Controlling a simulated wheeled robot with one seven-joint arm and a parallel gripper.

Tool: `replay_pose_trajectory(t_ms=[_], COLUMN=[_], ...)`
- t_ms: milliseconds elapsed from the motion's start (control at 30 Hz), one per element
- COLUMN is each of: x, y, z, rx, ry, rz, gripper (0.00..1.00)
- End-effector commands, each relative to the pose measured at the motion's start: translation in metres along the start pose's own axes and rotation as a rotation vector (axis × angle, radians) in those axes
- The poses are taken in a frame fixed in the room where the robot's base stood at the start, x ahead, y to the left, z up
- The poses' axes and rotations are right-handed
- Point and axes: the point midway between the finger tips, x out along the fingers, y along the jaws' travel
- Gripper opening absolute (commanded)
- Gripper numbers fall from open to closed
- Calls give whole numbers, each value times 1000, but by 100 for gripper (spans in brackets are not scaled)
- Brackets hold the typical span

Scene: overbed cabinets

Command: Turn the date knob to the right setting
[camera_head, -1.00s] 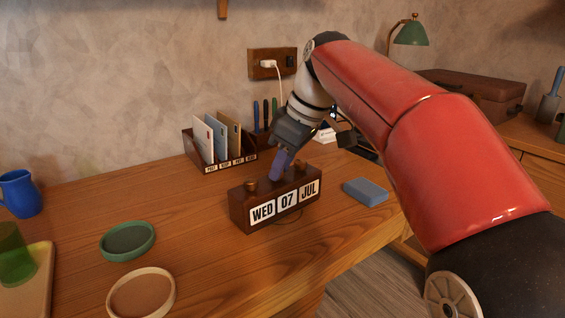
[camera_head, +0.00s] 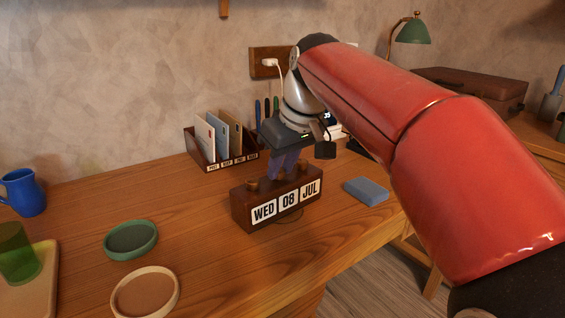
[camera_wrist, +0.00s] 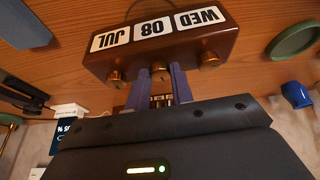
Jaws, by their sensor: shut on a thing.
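The wooden calendar block (camera_head: 240,212) stands on the desk and reads WED, 08, JUL. It shows upside down in the wrist view (camera_wrist: 190,55). Three brass knobs sit on its top. The middle date knob (camera_wrist: 160,72) is between the blue-purple fingers of my gripper (camera_wrist: 166,78), which are shut on it. The knob under WED (camera_wrist: 209,58) and the knob under JUL (camera_wrist: 116,78) stand free on either side. In the head view my gripper (camera_head: 283,172) comes down from above onto the block's middle, hiding the date knob.
A blue-grey block (camera_head: 366,190) lies right of the calendar. A letter holder (camera_head: 222,163) stands behind it. A green dish (camera_head: 130,240) and a cream-rimmed dish (camera_head: 145,292) lie front left. A blue mug (camera_head: 22,193) is at far left.

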Motion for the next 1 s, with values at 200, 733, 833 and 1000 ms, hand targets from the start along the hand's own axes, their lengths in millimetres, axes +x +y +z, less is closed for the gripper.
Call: replay_pose_trajectory(t_ms=[200, 733, 833, 1000], x=[0, -39, -56, -74], y=[0, 0, 0, 0], z=[0, -2, -1, -1], rx=[-1, -1, -1, -1], ry=[1, 5, 4, 2], rz=[0, 1, 1, 0], gripper=[45, 45, 45, 45])
